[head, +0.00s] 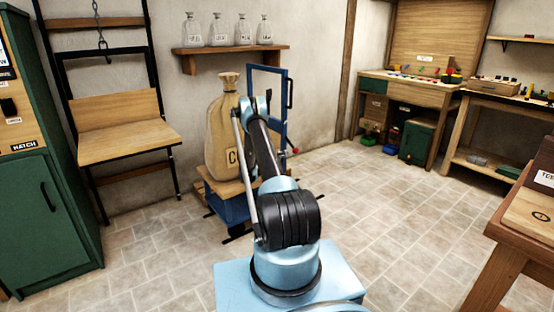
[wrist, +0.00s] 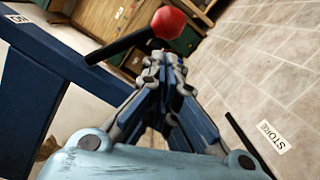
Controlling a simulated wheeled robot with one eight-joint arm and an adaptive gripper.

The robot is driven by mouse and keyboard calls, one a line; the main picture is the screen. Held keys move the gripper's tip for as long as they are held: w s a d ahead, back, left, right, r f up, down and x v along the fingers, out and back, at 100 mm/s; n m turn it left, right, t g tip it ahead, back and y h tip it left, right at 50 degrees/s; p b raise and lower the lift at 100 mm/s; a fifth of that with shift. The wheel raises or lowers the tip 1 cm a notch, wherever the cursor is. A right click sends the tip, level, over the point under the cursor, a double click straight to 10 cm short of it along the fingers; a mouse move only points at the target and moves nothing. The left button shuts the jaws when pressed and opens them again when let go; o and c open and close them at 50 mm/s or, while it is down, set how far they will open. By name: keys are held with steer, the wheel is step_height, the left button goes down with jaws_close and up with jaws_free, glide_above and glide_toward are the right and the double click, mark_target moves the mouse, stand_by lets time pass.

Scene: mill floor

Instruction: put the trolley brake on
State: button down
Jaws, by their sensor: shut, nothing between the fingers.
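The trolley (head: 284,112) has a blue frame, a wooden deck and a blue body, and stands near the back wall. A red knob (head: 295,151) shows at its right side. In the wrist view the brake lever is a black bar with a red ball (wrist: 168,23), sloping up to the right from the blue frame (wrist: 52,57). My gripper (wrist: 166,62) is shut and empty, its fingertips just below the ball and bar in the picture. I cannot tell whether they touch.
A full sack (head: 222,130) stands on the trolley deck. A green cabinet (head: 50,215) and a fold-down wooden bench (head: 125,140) are at the left. A workbench (head: 410,85) is at the back right, a wooden table (head: 525,220) at the right edge. The tiled floor between is clear.

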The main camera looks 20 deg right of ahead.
mark_target(291, 144)
steer(key=shift+x, duration=1.45)
steer(key=shift+a+r, duration=0.1)
steer(key=shift+s+r+n, duration=0.15)
steer(key=shift+s+n, duration=0.1)
steer(key=shift+n, duration=0.15)
